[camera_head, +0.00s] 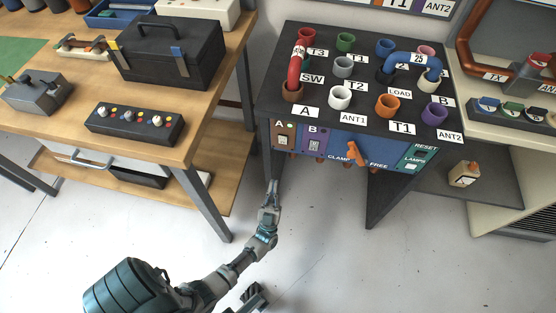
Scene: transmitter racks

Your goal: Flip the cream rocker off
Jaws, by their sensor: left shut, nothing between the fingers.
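The dark patch table (318,62) has a blue front panel. A small pale rocker (412,160) sits in the teal section at the panel's right end, above the LAMPS label; it looks cream, but its tilt is too small to tell. Two grey switches sit at the panel's left, one in the brown A section (280,141) and one in the purple B section (314,145). My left gripper (274,184) is shut and empty, below and in front of the panel's left end, touching nothing. A dark part at the bottom edge may be my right gripper (255,296); its fingers are unclear.
An orange clamp lever (354,153) sticks out mid-panel, between the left gripper and the rocker. Coloured sockets, a red link (295,68) and a blue link (402,60) stand on top. A wooden bench (200,115) stands left. The floor below the panel is mostly clear.

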